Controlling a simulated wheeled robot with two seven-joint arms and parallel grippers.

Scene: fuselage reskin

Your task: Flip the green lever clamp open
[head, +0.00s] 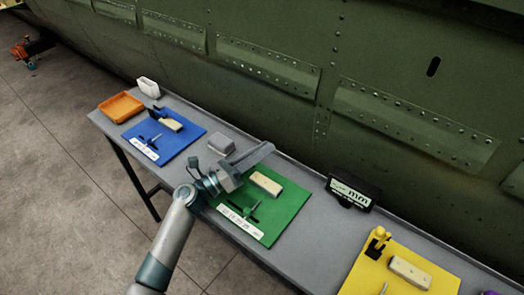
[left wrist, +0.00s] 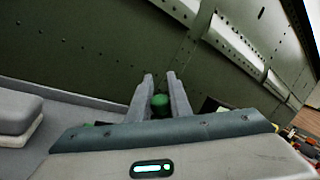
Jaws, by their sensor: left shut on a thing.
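The green mat (head: 285,222) lies on the grey bench with a wooden block (head: 266,183), a T-shaped tool (head: 252,213) and a white label strip (head: 240,221). My left gripper (head: 252,160) is over the mat's back left part, beside the block. In the left wrist view, the fingers of my left gripper (left wrist: 160,88) stand on either side of the green clamp's rounded handle end (left wrist: 160,103) and are shut on it. The rest of the clamp is hidden behind my gripper in both views. My right gripper is not in view.
A grey box (head: 221,144) sits just behind my left gripper. A black "mm" display (head: 353,191) stands right of the green mat. Blue (head: 190,137) and yellow (head: 358,281) mats flank it. The green fuselage wall (head: 270,95) rises behind the bench.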

